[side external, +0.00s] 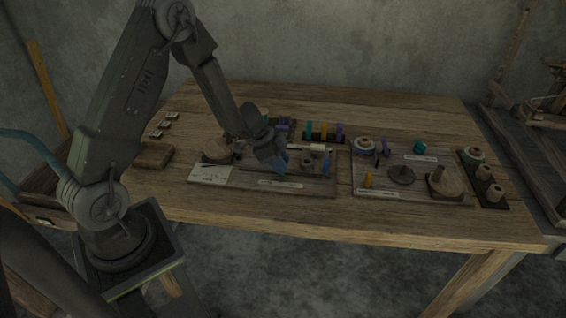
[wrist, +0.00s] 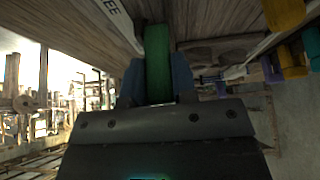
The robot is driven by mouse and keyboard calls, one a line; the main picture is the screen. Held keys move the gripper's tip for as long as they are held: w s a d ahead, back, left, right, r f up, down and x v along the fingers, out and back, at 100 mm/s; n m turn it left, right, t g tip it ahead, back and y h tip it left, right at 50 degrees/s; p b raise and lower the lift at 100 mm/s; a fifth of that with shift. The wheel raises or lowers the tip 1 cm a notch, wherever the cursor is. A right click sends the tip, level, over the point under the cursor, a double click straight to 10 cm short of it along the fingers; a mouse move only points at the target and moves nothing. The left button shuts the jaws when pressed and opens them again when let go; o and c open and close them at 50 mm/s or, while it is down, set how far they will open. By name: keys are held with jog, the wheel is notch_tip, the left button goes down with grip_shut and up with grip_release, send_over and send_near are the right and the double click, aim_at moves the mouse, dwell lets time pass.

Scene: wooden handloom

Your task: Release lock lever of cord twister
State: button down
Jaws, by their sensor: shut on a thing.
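My gripper (wrist: 158,82) has its blue-tipped fingers shut on an upright green bar (wrist: 157,52) in the wrist view. The bar stands between the two fingers and its lower part is hidden by the gripper body. Whether this bar is the lock lever of the cord twister I cannot tell for sure. In the side external view my gripper (side external: 280,162) is down over the left wooden board (side external: 235,182), around its middle. The gripper hides what it holds there. Small fittings (side external: 307,162) stand on the board just right of the gripper.
The right board (side external: 375,187) carries a dark disc (side external: 402,174), a wooden piece (side external: 445,182) and a yellow peg (side external: 368,180). Coloured spools (side external: 323,131) stand in a dark rack behind. Cones (side external: 484,173) stand at the far right. The table's front strip (side external: 330,217) is clear.

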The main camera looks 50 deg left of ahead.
jog(key=shift+s+a+f+t+h, duration=0.1)
jog(key=shift+s+a+t+h, duration=0.2)
jog(key=shift+t+h, duration=0.3)
jog(key=shift+s+a+f+t+h, duration=0.1)
jog(key=shift+s+a+t+h, duration=0.15)
jog(key=shift+t+h, duration=0.35)
jog(key=shift+r, duration=0.1)
jog(key=c, duration=0.9)
grip_release()
jog(key=v, duration=1.3)
jog(key=shift+s+a, duration=0.3)
jog(key=shift+a, duration=0.05)
jog(key=shift+r, duration=0.1)
